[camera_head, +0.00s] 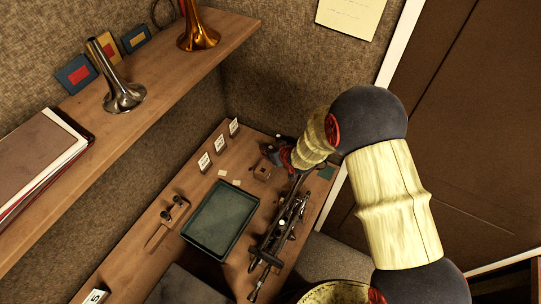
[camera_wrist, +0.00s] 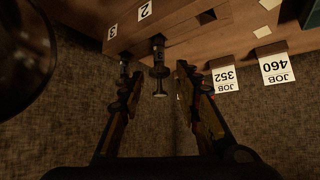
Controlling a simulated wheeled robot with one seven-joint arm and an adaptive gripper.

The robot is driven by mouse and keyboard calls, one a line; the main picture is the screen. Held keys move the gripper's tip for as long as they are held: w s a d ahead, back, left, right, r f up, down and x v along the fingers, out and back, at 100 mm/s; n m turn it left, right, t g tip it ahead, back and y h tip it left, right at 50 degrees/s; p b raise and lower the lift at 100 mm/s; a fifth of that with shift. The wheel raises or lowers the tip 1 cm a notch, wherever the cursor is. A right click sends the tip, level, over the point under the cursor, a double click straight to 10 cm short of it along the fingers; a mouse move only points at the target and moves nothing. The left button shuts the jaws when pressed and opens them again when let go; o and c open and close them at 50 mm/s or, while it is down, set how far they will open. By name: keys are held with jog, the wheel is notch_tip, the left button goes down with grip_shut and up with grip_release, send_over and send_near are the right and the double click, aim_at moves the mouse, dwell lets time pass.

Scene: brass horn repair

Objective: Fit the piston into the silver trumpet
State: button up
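A silver trumpet (camera_head: 285,222) lies along the right side of the bench in the head view, beyond the green tray; it looks dark. My gripper (camera_head: 273,152) is over the back of the bench and small in that view. In the wrist view my gripper (camera_wrist: 159,72) is open, its two fingers apart. A dark metal piston-like piece (camera_wrist: 158,72) shows in the gap between the fingertips, by a wooden block (camera_wrist: 180,25) marked 2 and 3. I cannot tell whether it is between the fingers or beyond them. A second similar piece (camera_wrist: 124,70) is partly behind the left finger.
A green tray (camera_head: 190,232) lies mid-bench. Job cards stand at the back, including JOB 352 (camera_wrist: 224,79) and JOB 460 (camera_wrist: 275,67). A shelf (camera_head: 150,95) above holds a silver bell (camera_head: 123,97) and a brass one (camera_head: 198,38). A dark round shape (camera_wrist: 25,50) fills the wrist view's upper left.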

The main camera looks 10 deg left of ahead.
jog(key=shift+w+a+f, duration=0.1)
jog(key=shift+f, duration=0.05)
jog(key=shift+c, duration=0.7)
grip_shut()
